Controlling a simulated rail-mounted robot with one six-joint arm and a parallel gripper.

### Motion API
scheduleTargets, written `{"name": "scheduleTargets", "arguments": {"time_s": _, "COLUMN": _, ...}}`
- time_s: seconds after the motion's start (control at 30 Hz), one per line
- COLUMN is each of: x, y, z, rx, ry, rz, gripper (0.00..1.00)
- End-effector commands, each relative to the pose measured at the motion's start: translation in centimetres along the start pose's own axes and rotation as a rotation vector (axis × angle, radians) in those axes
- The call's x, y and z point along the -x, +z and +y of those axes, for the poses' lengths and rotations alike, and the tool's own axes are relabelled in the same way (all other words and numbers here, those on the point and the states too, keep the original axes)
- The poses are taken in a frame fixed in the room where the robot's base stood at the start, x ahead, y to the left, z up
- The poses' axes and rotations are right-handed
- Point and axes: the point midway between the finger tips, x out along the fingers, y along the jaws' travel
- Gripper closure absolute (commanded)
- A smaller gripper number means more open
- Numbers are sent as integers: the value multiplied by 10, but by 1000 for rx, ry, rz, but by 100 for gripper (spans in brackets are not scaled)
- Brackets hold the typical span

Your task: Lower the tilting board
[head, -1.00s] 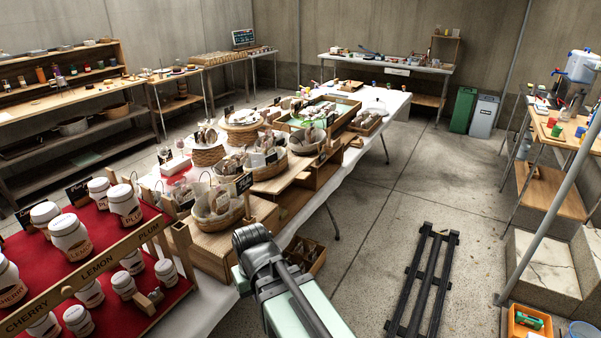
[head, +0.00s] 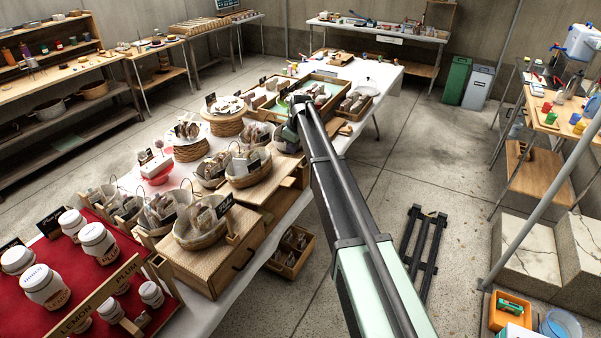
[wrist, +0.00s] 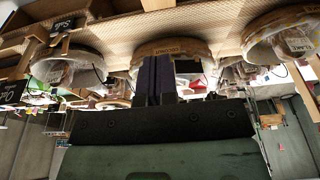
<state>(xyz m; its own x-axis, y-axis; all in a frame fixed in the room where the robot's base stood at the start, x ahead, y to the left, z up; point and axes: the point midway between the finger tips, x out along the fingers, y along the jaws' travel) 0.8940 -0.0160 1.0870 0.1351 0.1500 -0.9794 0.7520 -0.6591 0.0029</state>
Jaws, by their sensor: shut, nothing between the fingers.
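I cannot tell for sure which thing is the tilting board. A red sloping board (head: 75,278) with white lidded jars stands at the lower left, with a wooden rail lettered LEMON and PLUM (head: 100,297) along its front. A wood-framed tray with a green inside (head: 327,77) lies at the far end of the table. My arm reaches over the table and ends just before this tray, hiding part of it. In the wrist view my gripper (wrist: 160,75) has its dark fingers together, empty, in front of a round wooden-rimmed thing (wrist: 178,47).
Wicker baskets of bagged goods (head: 203,233) stand on wooden risers along the white-clothed table. A crate (head: 290,250) and a black rack (head: 423,240) are on the floor to its right. The wrist view appears upside down, with baskets (wrist: 68,68) on both sides.

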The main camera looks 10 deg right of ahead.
Motion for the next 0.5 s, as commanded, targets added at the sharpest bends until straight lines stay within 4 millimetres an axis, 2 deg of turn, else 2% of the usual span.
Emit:
{"name": "scheduleTargets", "arguments": {"time_s": 0.27, "x": -3, "y": 1, "z": 0, "rx": -3, "ry": 0, "rz": -1, "gripper": 100}}
{"name": "scheduleTargets", "arguments": {"time_s": 0.37, "x": -12, "y": 1, "z": 0, "rx": -4, "ry": 0, "rz": -1, "gripper": 100}}
{"name": "scheduleTargets", "arguments": {"time_s": 0.5, "x": -36, "y": 2, "z": 0, "rx": -4, "ry": 0, "rz": -1, "gripper": 100}}
